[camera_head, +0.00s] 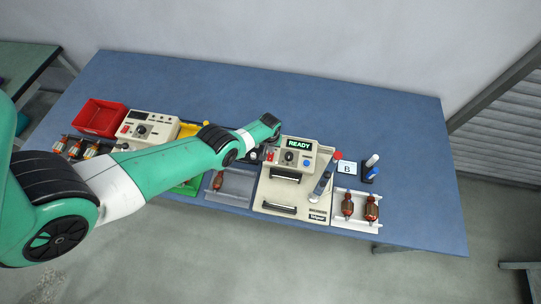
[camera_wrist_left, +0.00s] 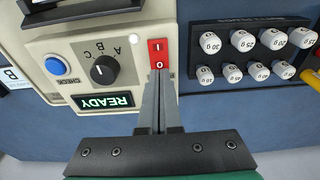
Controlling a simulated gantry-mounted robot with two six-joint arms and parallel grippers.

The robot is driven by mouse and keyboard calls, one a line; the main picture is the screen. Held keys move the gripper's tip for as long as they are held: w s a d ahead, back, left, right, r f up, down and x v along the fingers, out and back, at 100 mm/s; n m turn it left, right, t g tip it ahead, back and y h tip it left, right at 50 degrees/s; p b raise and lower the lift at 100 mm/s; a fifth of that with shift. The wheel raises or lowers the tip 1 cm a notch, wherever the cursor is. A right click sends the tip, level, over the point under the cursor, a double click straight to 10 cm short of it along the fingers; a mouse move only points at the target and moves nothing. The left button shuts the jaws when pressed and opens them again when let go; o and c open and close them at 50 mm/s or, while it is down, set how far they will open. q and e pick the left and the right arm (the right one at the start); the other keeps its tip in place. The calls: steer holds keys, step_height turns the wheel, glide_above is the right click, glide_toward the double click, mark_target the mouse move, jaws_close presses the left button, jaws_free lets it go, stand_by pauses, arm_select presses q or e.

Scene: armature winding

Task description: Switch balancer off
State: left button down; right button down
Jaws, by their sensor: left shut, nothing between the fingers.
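The cream balancer (camera_head: 292,190) stands right of the middle of the blue table, and its display (camera_head: 299,144) reads READY in lit letters. In the left wrist view the panel is upside down, with the READY display (camera_wrist_left: 104,101), a black A-B-C knob (camera_wrist_left: 104,70), a blue CHECK button (camera_wrist_left: 57,66) and a red rocker switch (camera_wrist_left: 158,52) marked I and O. My left gripper (camera_wrist_left: 158,80) is shut and empty, its fingertips at the O end of the switch. I cannot tell whether they touch it. In the head view my arm hides most of this gripper.
A black rack (camera_wrist_left: 250,52) of white gram weights is beside the switch. A tray (camera_head: 339,222) with two armatures and a B card (camera_head: 347,168) lie right of the balancer. A red bin (camera_head: 99,117) and another control box (camera_head: 148,126) stand at the left. The table's back is clear.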

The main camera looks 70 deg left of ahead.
arm_select(q)
steer(key=shift+f+b, duration=0.8)
steer(key=shift+f, duration=0.05)
stand_by(0.3)
step_height(320, 180, up, 7)
steer(key=p, duration=0.7)
steer(key=shift+r, duration=0.1)
stand_by(0.3)
